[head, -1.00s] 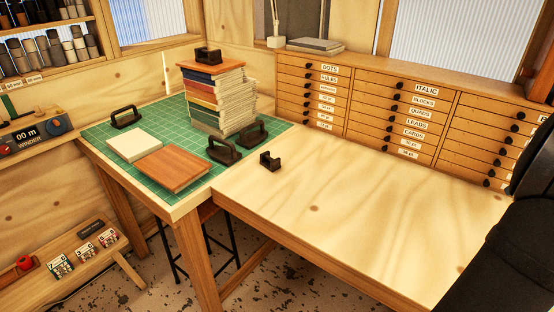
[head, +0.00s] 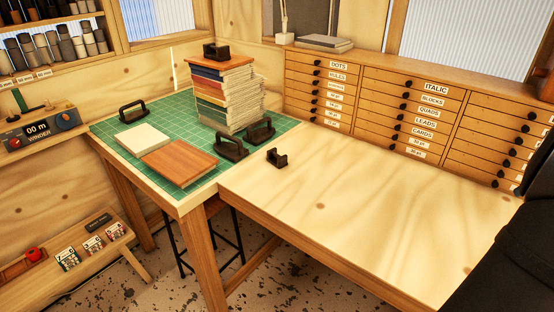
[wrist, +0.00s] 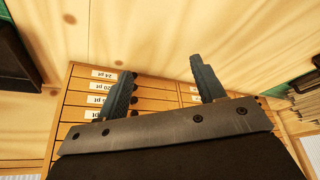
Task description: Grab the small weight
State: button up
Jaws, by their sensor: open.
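A small black weight (head: 277,158) stands alone on the bare wooden tabletop (head: 370,215), near its left edge and just right of the green mat. A similar small black weight (head: 216,53) sits on top of the stack of books. My gripper (wrist: 163,68) shows in the wrist view with its two fingers wide apart and nothing between them. It faces the tabletop and the drawer cabinet, which appear upside down there. I cannot make out the small weight in the wrist view. My gripper's fingers are not visible in the head view.
The green cutting mat (head: 112,133) bears the book stack (head: 225,100), two flat books and several larger handled weights, one (head: 231,147) close to the tabletop weight. A drawer cabinet (head: 410,110) runs along the back. The tabletop is otherwise clear.

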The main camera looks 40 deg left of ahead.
jog(key=o, duration=0.7)
jog(key=shift+a, duration=0.1)
jog(key=w+a+f+m+g+h, duration=0.1)
jog(key=w+a, duration=0.1)
jog(key=a, duration=0.8)
jog(key=w+a+f+m, duration=0.1)
jog(key=w+a, duration=0.1)
jog(key=a, duration=0.8)
jog(key=m+t+h, duration=0.3)
jog(key=m, duration=0.5)
send_over(277, 154)
jog(key=s+a, duration=0.2)
jog(key=s, duration=0.6)
jog(key=shift+s+d+r, duration=0.1)
jog(key=shift+s+r, duration=0.05)
jog(key=x, duration=1.7)
jog(key=shift+w+r, duration=0.25)
jog(key=shift+w, duration=0.1)
jog(key=shift+c, duration=0.3)
